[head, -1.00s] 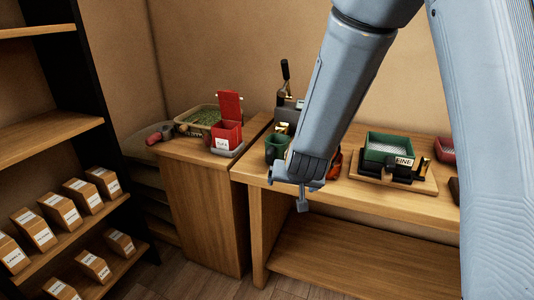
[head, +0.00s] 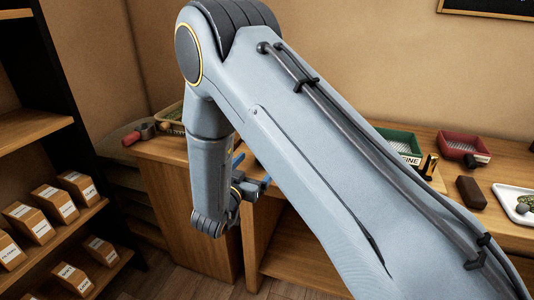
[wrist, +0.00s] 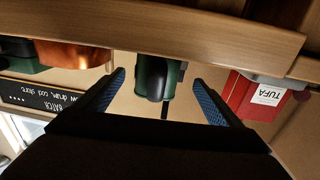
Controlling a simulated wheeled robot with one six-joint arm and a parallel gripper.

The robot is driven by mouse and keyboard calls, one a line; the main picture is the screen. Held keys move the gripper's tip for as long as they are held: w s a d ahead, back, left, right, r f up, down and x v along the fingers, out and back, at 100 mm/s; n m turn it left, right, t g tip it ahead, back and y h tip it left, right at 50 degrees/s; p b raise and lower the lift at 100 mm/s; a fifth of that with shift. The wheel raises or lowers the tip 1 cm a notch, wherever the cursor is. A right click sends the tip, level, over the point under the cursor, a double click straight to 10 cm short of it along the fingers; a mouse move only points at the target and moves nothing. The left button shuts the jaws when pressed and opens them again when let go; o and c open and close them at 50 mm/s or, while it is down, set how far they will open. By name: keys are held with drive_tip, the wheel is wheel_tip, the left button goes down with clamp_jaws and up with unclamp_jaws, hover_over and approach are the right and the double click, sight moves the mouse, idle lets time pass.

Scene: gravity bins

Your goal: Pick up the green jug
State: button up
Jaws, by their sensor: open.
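The green jug (wrist: 153,77) shows in the wrist view, at the upper middle, upside down in the picture, between and beyond my two blue-padded fingers. My gripper (wrist: 158,92) is open and empty, pointing toward the jug, with a gap left between fingers and jug. In the head view my gripper (head: 254,172) is beside the front of the bench, and my arm hides the jug there.
The wooden bench edge (wrist: 150,27) crosses the top of the wrist view. A copper vessel (wrist: 72,54) is left of the jug; a red bin labelled TUFA (wrist: 240,90) is right. In the head view, green (head: 402,137) and red trays (head: 463,143) stand on the bench.

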drive_tip(key=p+x, duration=0.1)
drive_tip(key=x, duration=0.4)
drive_tip(key=shift+d+p, duration=0.2)
drive_tip(key=shift+p, duration=0.1)
drive_tip(key=c, duration=1.6)
